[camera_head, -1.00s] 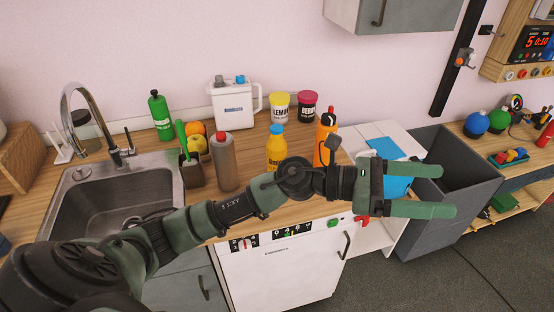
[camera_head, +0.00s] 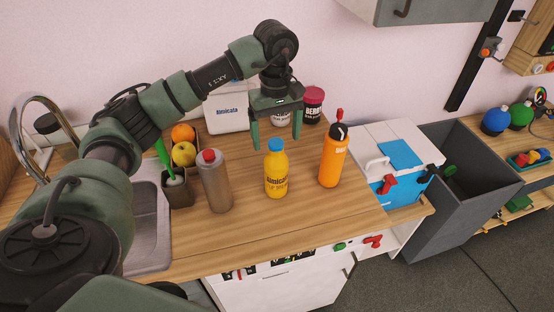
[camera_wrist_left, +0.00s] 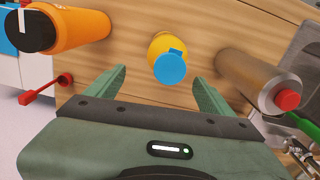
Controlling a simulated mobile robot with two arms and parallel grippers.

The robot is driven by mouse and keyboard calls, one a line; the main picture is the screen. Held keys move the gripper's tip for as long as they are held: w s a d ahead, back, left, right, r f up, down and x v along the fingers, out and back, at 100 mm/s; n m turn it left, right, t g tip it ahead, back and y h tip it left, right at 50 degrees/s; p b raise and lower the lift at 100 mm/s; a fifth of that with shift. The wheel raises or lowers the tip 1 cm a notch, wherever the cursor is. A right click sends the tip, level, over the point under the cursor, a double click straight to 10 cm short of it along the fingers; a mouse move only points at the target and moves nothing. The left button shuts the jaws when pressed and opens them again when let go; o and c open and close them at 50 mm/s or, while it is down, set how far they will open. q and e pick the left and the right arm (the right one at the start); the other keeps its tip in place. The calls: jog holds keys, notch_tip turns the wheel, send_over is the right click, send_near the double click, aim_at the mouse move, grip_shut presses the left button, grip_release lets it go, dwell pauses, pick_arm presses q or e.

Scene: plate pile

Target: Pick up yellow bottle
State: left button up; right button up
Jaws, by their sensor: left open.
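The yellow bottle (camera_head: 276,172) with a blue cap stands upright on the wooden counter, between a grey bottle and an orange bottle. My left gripper (camera_head: 275,137) is open and empty, pointing down above and behind the yellow bottle in the head view. In the left wrist view the yellow bottle (camera_wrist_left: 161,43) shows from above, its blue cap facing the camera. There it sits beyond and between the two green fingers of my left gripper (camera_wrist_left: 162,83), apart from them. My right gripper is in neither view.
A grey bottle (camera_head: 215,183) with a red cap stands left of the yellow bottle. An orange bottle (camera_head: 333,158) stands right of it. Jars (camera_head: 313,105) and a white jug (camera_head: 226,112) stand at the back. The counter's front (camera_head: 255,232) is clear.

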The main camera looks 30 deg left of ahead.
aim_at(276, 159)
pick_arm(q)
jog(key=shift+s+f, duration=0.15)
jog(key=shift+s, duration=0.05)
jog(key=shift+s+d+f+p, duration=0.5)
jog(key=shift+s+d+p, duration=0.1)
jog(key=shift+s, duration=0.1)
jog(key=shift+s+f+p, duration=0.25)
jog(key=shift+f+p, duration=0.7)
jog(key=shift+f, duration=0.1)
jog(key=f, duration=0.2)
jog(key=shift+w+a+f+p, duration=0.15)
jog(key=shift+w+f+p, duration=0.15)
jog(key=shift+f+p, duration=0.1)
jog(key=shift+f, duration=0.25)
jog(key=c, duration=1.8)
jog(key=shift+r, duration=0.1)
grip_shut()
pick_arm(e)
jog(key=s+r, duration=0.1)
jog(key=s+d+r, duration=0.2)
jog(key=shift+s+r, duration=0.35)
